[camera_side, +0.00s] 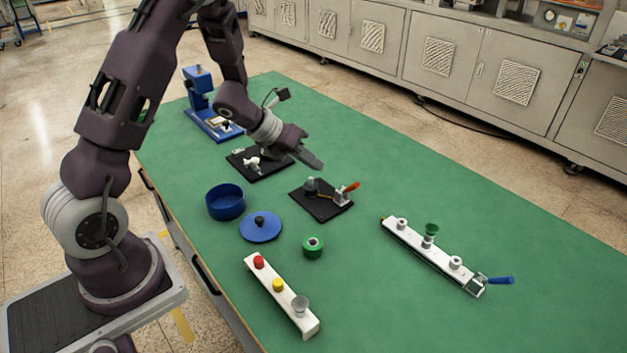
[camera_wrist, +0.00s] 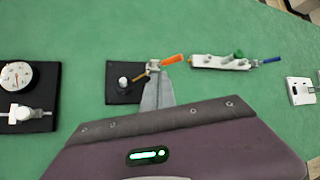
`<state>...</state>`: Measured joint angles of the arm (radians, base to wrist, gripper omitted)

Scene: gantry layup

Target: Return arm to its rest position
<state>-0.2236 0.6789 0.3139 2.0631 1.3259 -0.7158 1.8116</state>
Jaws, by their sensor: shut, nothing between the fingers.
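My gripper (camera_side: 318,164) is above the table, pointing right and downward in the side view, with its fingers together and nothing held. In the wrist view its closed fingers (camera_wrist: 157,92) overlap the picture of the black plate with the orange-handled valve. The arm is bent, its upper links reaching out of the top of the side view. I cannot tell the exact height of the fingertips above the table.
The green table (camera_side: 430,190) carries a black plate with an orange lever (camera_side: 348,188), another black plate (camera_side: 262,172), a blue press (camera_side: 200,88), a blue bowl (camera_side: 225,203), a blue lid (camera_side: 261,230), a green ring (camera_side: 313,250), a button strip (camera_side: 272,283) and a white manifold (camera_side: 415,243). The far right is clear.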

